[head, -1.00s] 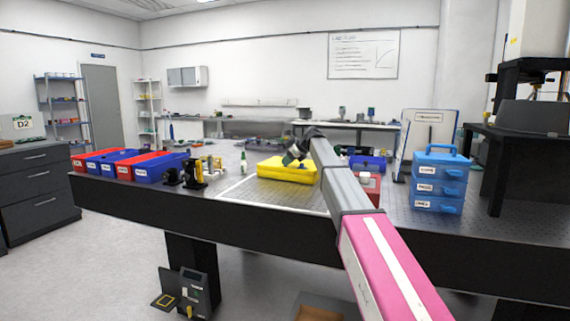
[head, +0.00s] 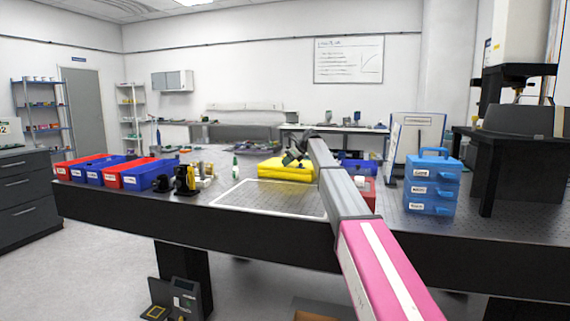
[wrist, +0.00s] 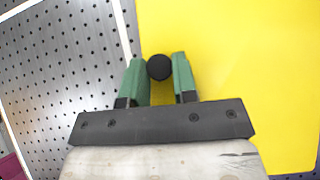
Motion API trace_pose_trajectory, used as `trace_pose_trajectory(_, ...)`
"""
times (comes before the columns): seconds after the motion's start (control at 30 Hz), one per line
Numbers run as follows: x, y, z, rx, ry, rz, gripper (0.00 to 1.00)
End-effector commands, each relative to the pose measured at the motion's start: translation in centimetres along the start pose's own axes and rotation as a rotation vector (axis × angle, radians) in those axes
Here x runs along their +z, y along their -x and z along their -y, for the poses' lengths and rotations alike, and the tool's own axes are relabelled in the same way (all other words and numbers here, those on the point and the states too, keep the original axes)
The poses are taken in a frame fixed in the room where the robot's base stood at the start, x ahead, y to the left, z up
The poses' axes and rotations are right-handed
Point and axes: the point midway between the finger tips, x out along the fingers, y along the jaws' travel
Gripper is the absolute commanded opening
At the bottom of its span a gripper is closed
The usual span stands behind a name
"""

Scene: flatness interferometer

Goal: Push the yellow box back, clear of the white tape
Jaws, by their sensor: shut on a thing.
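The yellow box (head: 285,169) lies flat on the perforated tabletop, at the back of the rectangle of white tape (head: 268,209). In the wrist view the yellow box (wrist: 225,70) fills the right side. A strip of white tape (wrist: 123,28) runs close along its left edge there. From the head view I cannot tell whether the box's front edge is fully off the back tape line. My gripper (wrist: 158,72) has its green fingers shut on a black round knob (wrist: 159,67) at the box's edge. In the head view my gripper (head: 292,154) is partly hidden by my arm.
Red and blue bins (head: 112,173) stand at the left of the table, with small black and yellow fixtures (head: 186,179) beside them. A blue drawer case (head: 432,181) is at the right. The taped area is bare.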

Motion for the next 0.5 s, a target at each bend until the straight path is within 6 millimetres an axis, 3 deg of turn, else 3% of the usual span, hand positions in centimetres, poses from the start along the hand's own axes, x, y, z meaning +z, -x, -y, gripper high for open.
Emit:
trace_pose_trajectory(0.2,0.01,0.12,1.25,0.001,0.002,0.002,0.0)
trace_pose_trajectory(0.5,-0.05,0.15,1.42,0.001,0.002,0.002,0.0)
